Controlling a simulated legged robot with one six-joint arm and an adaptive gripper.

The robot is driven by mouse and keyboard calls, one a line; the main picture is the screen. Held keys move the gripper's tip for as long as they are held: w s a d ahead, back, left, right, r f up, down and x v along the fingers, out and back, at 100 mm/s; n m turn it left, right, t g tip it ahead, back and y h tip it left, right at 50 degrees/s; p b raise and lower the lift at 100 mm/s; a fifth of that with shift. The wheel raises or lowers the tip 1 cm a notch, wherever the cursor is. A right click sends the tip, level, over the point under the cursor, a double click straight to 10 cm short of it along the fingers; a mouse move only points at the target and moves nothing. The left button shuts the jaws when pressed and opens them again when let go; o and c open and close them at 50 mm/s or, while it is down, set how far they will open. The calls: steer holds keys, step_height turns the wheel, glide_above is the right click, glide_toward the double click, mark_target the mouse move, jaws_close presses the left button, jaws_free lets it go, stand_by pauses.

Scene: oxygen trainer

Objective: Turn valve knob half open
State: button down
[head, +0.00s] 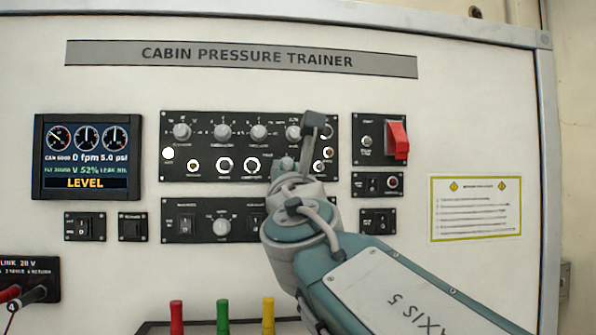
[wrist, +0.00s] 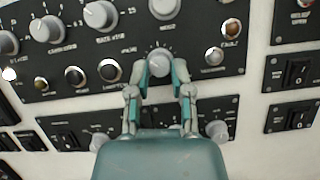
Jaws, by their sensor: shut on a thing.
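A small grey knob (wrist: 159,62) sits in the lower row of the black upper control panel (wrist: 100,94). In the wrist view, my gripper (wrist: 160,75) has one finger on each side of this knob and is shut on it. The knob's pale pointer and dial marks show around its top, but its exact setting is too small to read. In the head view, my gripper (head: 288,178) reaches the lower right part of the same panel (head: 178,120). The arm hides part of the panel there. I cannot read a valve label on the knob.
Larger knobs (head: 222,131) line the panel's upper row. A red guarded switch (head: 397,139) is to the right. A display (head: 87,157) at left reads LEVEL, 0 fpm, 5.0 psi and 52%. A lower panel (head: 178,205) is close beneath my gripper.

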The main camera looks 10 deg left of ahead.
steer(key=m+h, duration=0.1)
steer(key=m, duration=0.1)
steer(key=m+h, duration=0.1)
steer(key=m, duration=0.2)
steer(key=m+h, duration=0.2)
steer(key=shift+a+r+m, duration=0.1)
steer(key=shift+a+m, duration=0.15)
steer(key=shift+m, duration=0.15)
steer(key=m+g+h, duration=0.1)
steer(key=m+h, duration=0.1)
steer(key=m, duration=0.3)
steer(key=shift+a, duration=0.1)
steer(key=shift+m, duration=0.4)
steer(key=c, duration=0.5)
jaws_free()
steer(key=shift+s, duration=0.1)
steer(key=v, duration=1.2)
steer(key=shift+a, duration=0.25)
